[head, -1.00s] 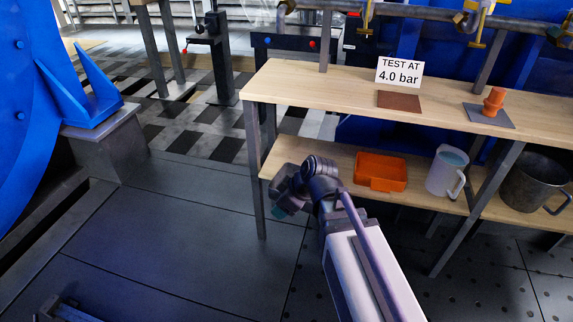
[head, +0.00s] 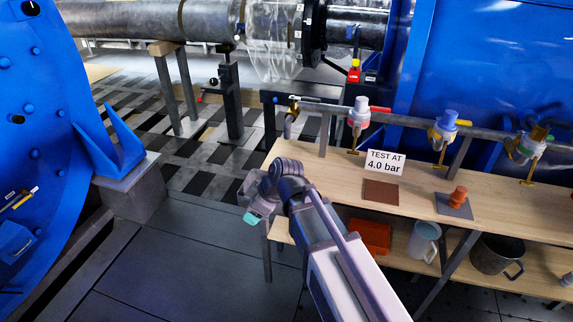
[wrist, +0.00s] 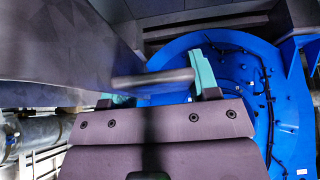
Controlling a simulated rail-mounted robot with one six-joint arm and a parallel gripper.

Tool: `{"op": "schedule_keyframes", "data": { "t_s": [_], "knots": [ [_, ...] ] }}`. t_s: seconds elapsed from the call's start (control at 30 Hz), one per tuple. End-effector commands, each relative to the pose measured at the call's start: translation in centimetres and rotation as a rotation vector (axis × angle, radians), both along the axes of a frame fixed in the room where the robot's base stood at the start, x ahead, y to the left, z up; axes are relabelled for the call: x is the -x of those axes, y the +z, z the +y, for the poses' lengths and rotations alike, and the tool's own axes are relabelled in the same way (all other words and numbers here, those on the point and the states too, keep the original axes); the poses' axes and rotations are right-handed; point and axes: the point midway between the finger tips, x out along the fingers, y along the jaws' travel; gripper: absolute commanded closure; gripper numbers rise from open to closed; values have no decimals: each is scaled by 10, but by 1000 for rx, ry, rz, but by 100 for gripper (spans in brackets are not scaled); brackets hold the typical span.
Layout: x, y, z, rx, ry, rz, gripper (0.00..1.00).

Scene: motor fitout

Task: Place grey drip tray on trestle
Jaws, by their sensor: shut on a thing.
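My gripper (head: 252,217), with teal fingertips, hangs left of the wooden bench in the head view. In the wrist view its teal fingers are shut on a grey bar-shaped thing (wrist: 155,78), blurred. I cannot tell whether this is part of the grey drip tray; no tray is clearly recognisable in either view. A wide dark grey surface fills the wrist view's upper left, and I cannot tell what it is. A stand with a wooden top (head: 166,47) and grey legs is under the pipe; I cannot tell if it is the trestle.
The wooden bench (head: 330,165) bears a sign (head: 386,162), a brown plate (head: 381,191) and an orange fitting (head: 457,197). Its shelf holds an orange bin (head: 370,238), a white jug (head: 423,241) and a metal pot (head: 497,255). Blue flanged machinery (head: 40,130) stands left.

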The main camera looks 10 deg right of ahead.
Motion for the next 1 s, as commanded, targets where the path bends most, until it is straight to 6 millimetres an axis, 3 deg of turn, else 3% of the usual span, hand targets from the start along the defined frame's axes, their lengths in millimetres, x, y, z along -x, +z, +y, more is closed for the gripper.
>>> {"op": "schedule_keyframes", "data": {
  "t_s": [0.5,0.6,0.77,1.0],
  "knots": [
    [-147,-1,-63,0,-4,0,76],
    [-161,-1,-70,0,-2,0,76],
    [-164,-2,-72,0,-1,0,76],
    [-163,-41,-72,0,-1,0,76]
  ]
}}
